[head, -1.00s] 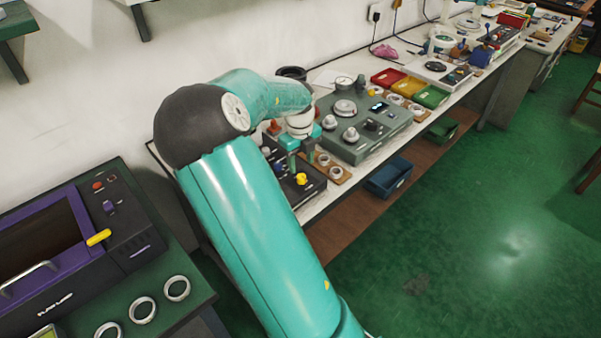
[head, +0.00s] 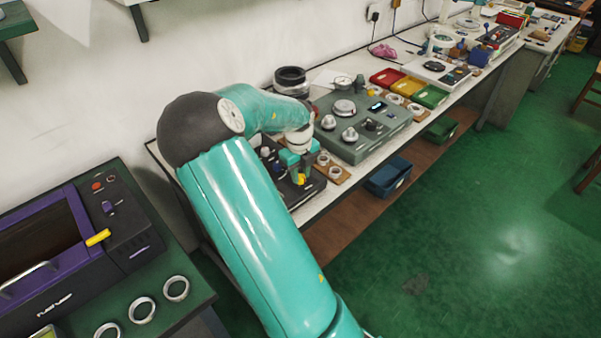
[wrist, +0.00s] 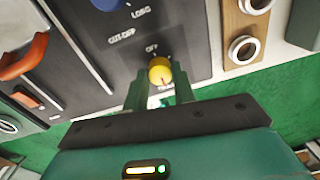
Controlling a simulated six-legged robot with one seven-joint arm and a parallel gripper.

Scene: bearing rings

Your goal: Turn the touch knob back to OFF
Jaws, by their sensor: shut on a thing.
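The yellow touch knob (wrist: 160,72) sits on a dark control panel (wrist: 120,55) in the wrist view. The printed word OFF shows just above it, and a word below it is partly covered. My gripper (wrist: 161,88) reaches the knob from below in the picture, with one green finger on each side, shut on it. A thin mark shows on the knob's face, but its exact setting is hard to read. In the head view my gripper (head: 301,171) is over the panel's right end, and the knob (head: 301,180) is partly hidden by it.
A blue knob (wrist: 108,4) and an orange part (wrist: 24,58) are near the gripper. A wooden strip with metal rings (wrist: 244,48) lies to the right. A grey-green machine with white knobs (head: 365,125) stands behind on the bench.

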